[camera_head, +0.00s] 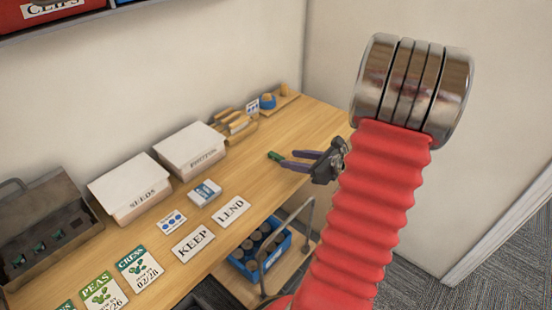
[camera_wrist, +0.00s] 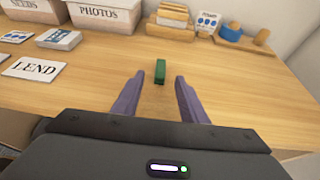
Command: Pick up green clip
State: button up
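The green clip (camera_wrist: 160,72) stands on the wooden table (camera_wrist: 235,100), just beyond the fingertips of my gripper (camera_wrist: 154,85) and between their lines in the wrist view. The purple fingers are spread apart with nothing between them, so my gripper is open. In the head view the green clip (camera_head: 275,156) lies near the table's right end, close to the tips of my gripper (camera_head: 283,160). I cannot tell whether a fingertip touches it.
Behind the clip are a wooden block holder (camera_head: 235,124) and a small board with a blue item (camera_head: 268,102). White SEEDS (camera_head: 130,186) and PHOTOS (camera_head: 190,150) boxes stand to the left. LEND (camera_head: 231,211) and KEEP (camera_head: 192,243) cards lie nearer the front edge. A blue crate (camera_head: 260,250) sits below.

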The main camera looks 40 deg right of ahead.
aim_at(279, 157)
jog(key=shift+x, duration=2.6)
grip_shut()
